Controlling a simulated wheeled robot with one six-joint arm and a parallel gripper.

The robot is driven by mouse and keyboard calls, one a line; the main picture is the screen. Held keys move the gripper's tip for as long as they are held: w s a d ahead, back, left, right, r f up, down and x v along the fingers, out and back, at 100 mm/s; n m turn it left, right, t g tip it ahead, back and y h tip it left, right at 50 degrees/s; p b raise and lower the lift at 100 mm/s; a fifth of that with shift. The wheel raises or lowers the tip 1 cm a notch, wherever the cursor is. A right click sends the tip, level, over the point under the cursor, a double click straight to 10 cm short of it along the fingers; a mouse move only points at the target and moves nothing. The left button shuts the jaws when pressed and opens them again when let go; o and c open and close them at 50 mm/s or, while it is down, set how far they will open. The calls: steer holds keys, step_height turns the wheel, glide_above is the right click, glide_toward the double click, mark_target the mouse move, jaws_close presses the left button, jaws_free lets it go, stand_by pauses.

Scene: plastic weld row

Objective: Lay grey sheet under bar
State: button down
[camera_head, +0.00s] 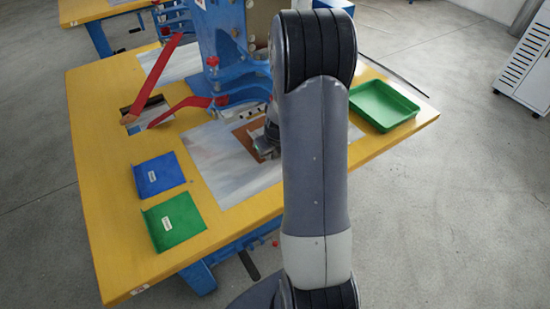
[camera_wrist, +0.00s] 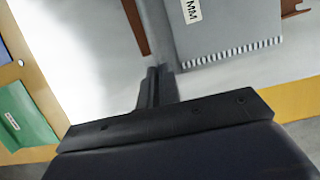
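The grey sheet (camera_wrist: 225,30) shows in the wrist view, with a white label, a striped near edge and a raised flange along its left side. It is over a brown pad (camera_wrist: 135,22); I cannot tell whether it touches the pad. My gripper (camera_wrist: 157,85) has its narrow fingers together at the near end of that flange and looks shut on it. In the head view my gripper (camera_head: 265,147) is low over the brown pad (camera_head: 244,134), partly hidden by my arm. The blue press (camera_head: 230,50) stands behind; I cannot clearly make out its bar.
The yellow table (camera_head: 110,150) carries a blue sheet (camera_head: 159,174) and a green sheet (camera_head: 174,220) at left. An empty green tray (camera_head: 382,106) is at right. Red levers (camera_head: 180,108) reach out left of the press. A pale metal plate (camera_head: 220,165) surrounds the pad.

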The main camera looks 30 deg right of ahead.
steer(key=w, duration=0.4)
steer(key=shift+w+a+f, duration=0.1)
steer(key=shift+w+a, duration=0.05)
steer(key=shift+w+f, duration=0.25)
steer(key=shift+w, duration=0.05)
steer(key=shift+f+b, duration=0.6)
steer(key=shift+f, duration=0.25)
steer(key=shift+p, duration=0.6)
stand_by(0.7)
steer(key=c, duration=2.1)
jaws_free()
steer(key=o, duration=0.5)
steer(key=shift+o, duration=0.2)
